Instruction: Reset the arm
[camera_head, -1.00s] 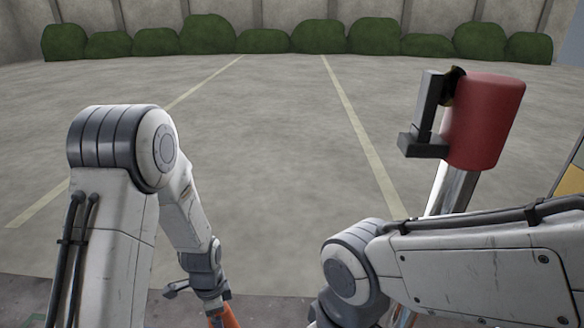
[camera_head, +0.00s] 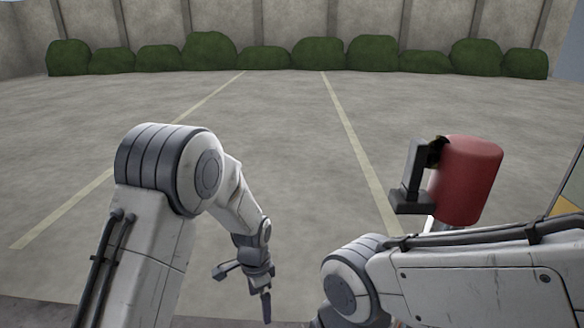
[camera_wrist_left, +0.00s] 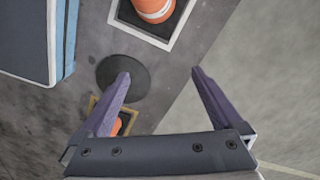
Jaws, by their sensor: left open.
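My left arm comes in from the left in the head view, with its elbow bent and its forearm hanging down to the right. Its gripper (camera_head: 266,308) points down near the bottom edge. In the left wrist view the same gripper (camera_wrist_left: 160,78) is open, with its two purple-grey fingers wide apart and nothing between them. My right arm (camera_head: 440,285) crosses the lower right of the head view.
A red cylinder (camera_head: 465,180) with a dark bracket stands at the right. Below the left wrist are an orange-and-white cone (camera_wrist_left: 158,8), a dark disc (camera_wrist_left: 122,76), a smaller orange object (camera_wrist_left: 117,126) and a blue-grey box (camera_wrist_left: 28,35). Open concrete lies ahead.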

